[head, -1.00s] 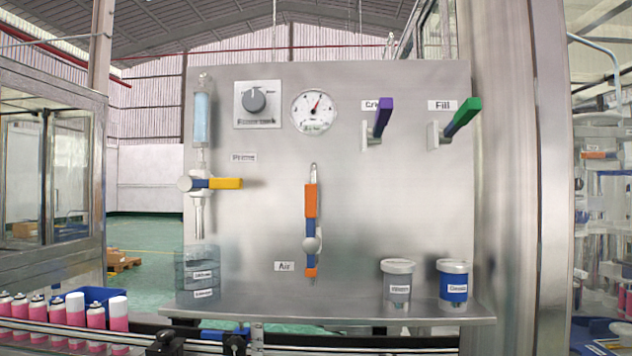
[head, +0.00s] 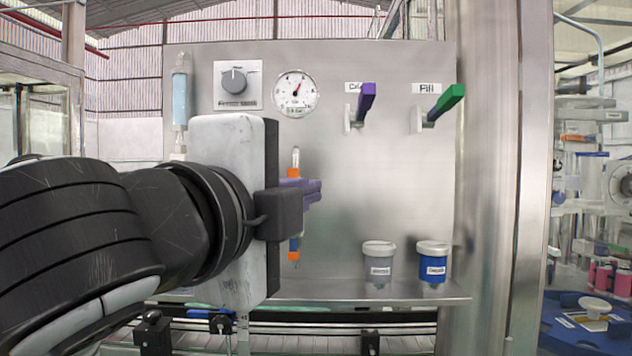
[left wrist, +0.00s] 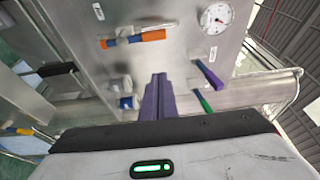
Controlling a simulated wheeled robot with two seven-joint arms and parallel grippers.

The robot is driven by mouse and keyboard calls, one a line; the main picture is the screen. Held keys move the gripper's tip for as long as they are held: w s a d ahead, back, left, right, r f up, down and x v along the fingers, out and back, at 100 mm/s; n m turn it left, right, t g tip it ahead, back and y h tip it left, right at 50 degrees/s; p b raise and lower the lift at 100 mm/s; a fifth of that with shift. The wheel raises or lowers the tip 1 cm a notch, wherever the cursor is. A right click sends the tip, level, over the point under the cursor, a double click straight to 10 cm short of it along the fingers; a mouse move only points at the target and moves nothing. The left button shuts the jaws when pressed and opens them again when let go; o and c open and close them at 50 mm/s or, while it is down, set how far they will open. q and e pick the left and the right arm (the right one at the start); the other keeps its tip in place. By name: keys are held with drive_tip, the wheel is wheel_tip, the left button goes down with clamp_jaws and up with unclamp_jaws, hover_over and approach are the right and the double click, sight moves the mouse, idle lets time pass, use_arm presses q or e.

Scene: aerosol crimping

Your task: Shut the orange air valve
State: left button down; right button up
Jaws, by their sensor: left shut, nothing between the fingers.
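The orange air valve (head: 293,172) is on the steel panel. My left gripper covers its middle in the head view, leaving orange parts above and below. In the left wrist view its orange handle (left wrist: 148,36) and blue part lie in line with its pipe. My left gripper (head: 316,190) has purple fingers, shut and empty, in front of the panel. In the left wrist view the shut fingertips (left wrist: 158,76) appear beside the handle, with a gap in the picture; I cannot tell their depth from the panel. My right gripper is out of view.
A purple-handled valve (head: 366,100) and a green-handled Fill valve (head: 445,104) stick out at the upper right. A gauge (head: 296,93) and a grey knob (head: 234,80) are above. A grey jar (head: 379,262) and a blue jar (head: 432,262) stand on the shelf (head: 330,291).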

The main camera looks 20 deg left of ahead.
use_arm(q)
drive_tip(key=w+a+p, duration=0.2)
drive_tip(key=w+a, duration=0.1)
drive_tip(key=w, duration=0.5)
drive_tip(key=shift+w+a+p, duration=0.15)
drive_tip(key=shift+w+p, duration=0.15)
drive_tip(key=shift+p, duration=0.05)
